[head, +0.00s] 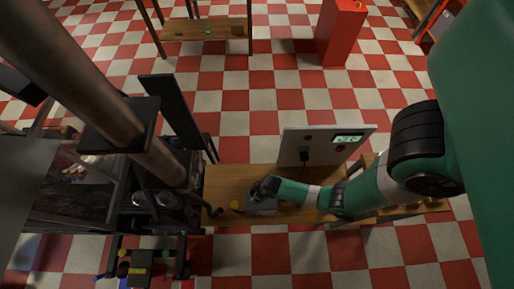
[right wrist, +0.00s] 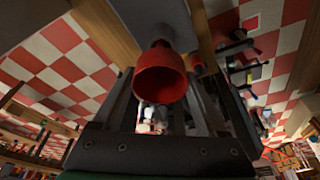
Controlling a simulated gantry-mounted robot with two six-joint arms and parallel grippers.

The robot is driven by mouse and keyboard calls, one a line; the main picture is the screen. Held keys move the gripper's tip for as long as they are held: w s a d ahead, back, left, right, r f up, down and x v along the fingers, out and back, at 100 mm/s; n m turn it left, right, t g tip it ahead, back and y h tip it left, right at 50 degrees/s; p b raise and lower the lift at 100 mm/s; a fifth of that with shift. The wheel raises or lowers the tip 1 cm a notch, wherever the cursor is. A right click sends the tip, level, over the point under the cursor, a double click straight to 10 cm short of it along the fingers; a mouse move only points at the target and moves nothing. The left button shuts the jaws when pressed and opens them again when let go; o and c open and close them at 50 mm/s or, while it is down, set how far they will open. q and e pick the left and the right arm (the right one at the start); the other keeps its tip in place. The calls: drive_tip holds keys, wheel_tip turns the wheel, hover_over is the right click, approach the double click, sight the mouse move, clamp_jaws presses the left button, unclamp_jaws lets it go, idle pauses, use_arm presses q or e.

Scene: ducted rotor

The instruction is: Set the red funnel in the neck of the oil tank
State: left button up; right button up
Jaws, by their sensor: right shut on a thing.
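The red funnel (right wrist: 161,82) is between the fingers of my right gripper (right wrist: 160,100) in the right wrist view. Its wide mouth faces the camera and its narrow end points away, toward a grey body (right wrist: 158,18) that looks like the oil tank. I cannot tell whether the spout is in the neck or apart from it. In the head view my right gripper (head: 265,187) is over the bench, at a grey box (head: 262,206), likely the same tank; the funnel is hidden there. My left gripper is not seen.
The wooden bench (head: 225,180) carries a yellow item (head: 235,206) and a small dark red item (head: 220,211) left of the grey box. A panel with a lit display (head: 318,146) stands behind. Dark machinery (head: 150,200) is close on the left.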

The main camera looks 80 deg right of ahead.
drive_tip(key=shift+f+b, duration=1)
drive_tip(key=shift+f, duration=0.25)
drive_tip(key=o, duration=1.3)
drive_tip(key=shift+c, duration=0.2)
drive_tip(key=shift+r, duration=0.1)
drive_tip(key=p+v, duration=0.8)
drive_tip(key=v, duration=0.3)
drive_tip(key=shift+r+p, duration=0.25)
drive_tip(key=shift+p, duration=0.15)
